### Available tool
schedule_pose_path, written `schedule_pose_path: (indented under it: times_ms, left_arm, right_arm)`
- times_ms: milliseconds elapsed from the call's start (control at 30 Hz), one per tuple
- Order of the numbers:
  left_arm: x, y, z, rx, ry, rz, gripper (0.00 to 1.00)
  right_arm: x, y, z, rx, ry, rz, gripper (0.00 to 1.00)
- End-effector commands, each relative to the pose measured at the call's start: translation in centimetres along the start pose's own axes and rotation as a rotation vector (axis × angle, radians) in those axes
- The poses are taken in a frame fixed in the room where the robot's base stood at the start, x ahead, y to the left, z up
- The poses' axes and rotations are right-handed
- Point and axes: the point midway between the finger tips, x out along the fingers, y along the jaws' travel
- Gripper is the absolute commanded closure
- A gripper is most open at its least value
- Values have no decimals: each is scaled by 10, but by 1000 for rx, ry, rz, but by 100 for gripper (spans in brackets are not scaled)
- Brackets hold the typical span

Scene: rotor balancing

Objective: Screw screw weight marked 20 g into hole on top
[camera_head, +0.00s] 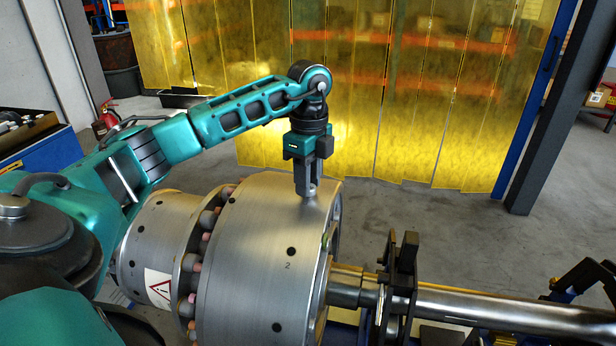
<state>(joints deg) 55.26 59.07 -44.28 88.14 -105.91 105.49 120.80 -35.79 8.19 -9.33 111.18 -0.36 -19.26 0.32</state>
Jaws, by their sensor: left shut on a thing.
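The steel rotor (262,262) lies with its axis running left to right, its wide drum facing me. The drum has several dark holes in its rim, one (291,251) just above a mark "2". My left gripper (307,191) points straight down at the top of the drum, with its fingertips close to the surface. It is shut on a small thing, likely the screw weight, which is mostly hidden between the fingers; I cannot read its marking. Whether it sits in a hole on top, I cannot tell. My right gripper is not in view.
A steel shaft (480,304) runs right from the rotor through a dark bearing stand (398,280). A yellow strip curtain (400,110) hangs behind. A blue bin with parts (40,150) stands at the left. The floor behind the rotor is clear.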

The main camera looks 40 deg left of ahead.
Motion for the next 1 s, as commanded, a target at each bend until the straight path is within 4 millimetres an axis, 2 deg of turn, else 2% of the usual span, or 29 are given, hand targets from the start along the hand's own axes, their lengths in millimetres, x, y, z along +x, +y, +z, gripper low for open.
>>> schedule_pose_path:
  times_ms: [367, 1000]
  left_arm:
    - [3, 0, 0, 36, -1, 1, 100]
    - [6, 0, -2, 881, 2, 6, 100]
  right_arm:
    - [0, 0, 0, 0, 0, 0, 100]
    - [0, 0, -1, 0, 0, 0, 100]
